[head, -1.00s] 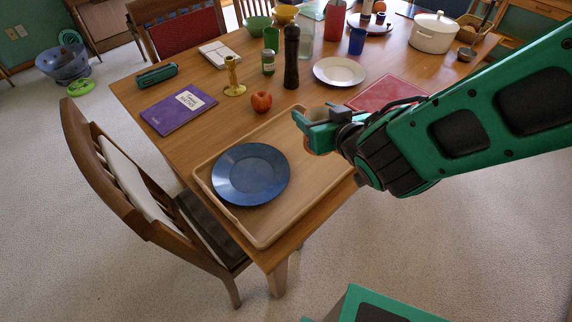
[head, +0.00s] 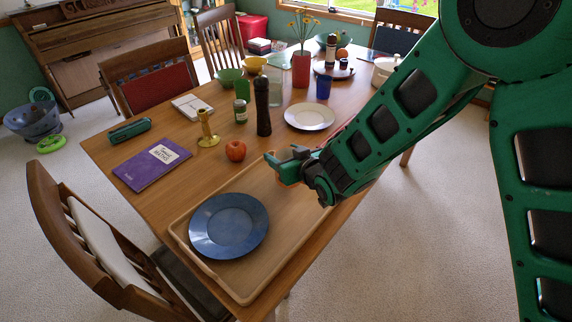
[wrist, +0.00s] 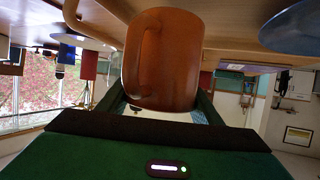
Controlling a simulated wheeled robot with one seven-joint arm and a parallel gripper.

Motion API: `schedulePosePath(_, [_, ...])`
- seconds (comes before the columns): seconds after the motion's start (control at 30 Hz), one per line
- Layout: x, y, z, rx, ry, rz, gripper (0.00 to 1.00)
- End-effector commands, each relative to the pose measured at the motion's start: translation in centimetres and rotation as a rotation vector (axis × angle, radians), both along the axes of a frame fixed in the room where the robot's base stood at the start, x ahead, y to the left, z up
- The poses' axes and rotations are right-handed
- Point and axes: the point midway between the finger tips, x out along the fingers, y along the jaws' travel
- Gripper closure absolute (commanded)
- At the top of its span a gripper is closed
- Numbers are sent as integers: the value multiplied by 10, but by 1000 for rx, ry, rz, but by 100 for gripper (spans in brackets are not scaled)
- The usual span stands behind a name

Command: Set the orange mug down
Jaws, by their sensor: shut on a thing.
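The orange mug (wrist: 163,60) fills the middle of the wrist view, with its handle on the left side, between the fingers of my gripper (wrist: 165,105). In the head view my gripper (head: 285,166) is shut on the mug, and only a small orange part of the mug (head: 286,182) shows below the fingers. It is over the far right part of the wooden tray (head: 182,240), beside the blue plate (head: 228,226). I cannot tell whether the mug's base touches the tray.
A red apple (head: 235,150), a black pepper mill (head: 263,107) and a white plate (head: 309,117) stand beyond the tray. A purple book (head: 152,165) lies left. A chair (head: 85,235) stands at the near left edge. The tray's near right part is bare.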

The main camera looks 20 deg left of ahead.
Motion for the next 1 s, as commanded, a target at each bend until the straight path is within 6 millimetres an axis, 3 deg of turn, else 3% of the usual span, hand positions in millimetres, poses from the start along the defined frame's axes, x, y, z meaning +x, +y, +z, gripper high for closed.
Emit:
schedulePosePath(0.27, [-1,0,-34,0,1,1,72])
schedulePosePath(0.63, [-1,1,-38,1,0,1,72])
schedulePosePath(0.67, [-1,0,-38,0,0,1,36])
schedulePosePath(0.7, [-1,0,-38,0,0,1,27])
schedulePosePath(0.73, [-1,0,-38,0,0,1,22])
schedulePosePath(1.0, [-1,1,-37,0,0,1,22])
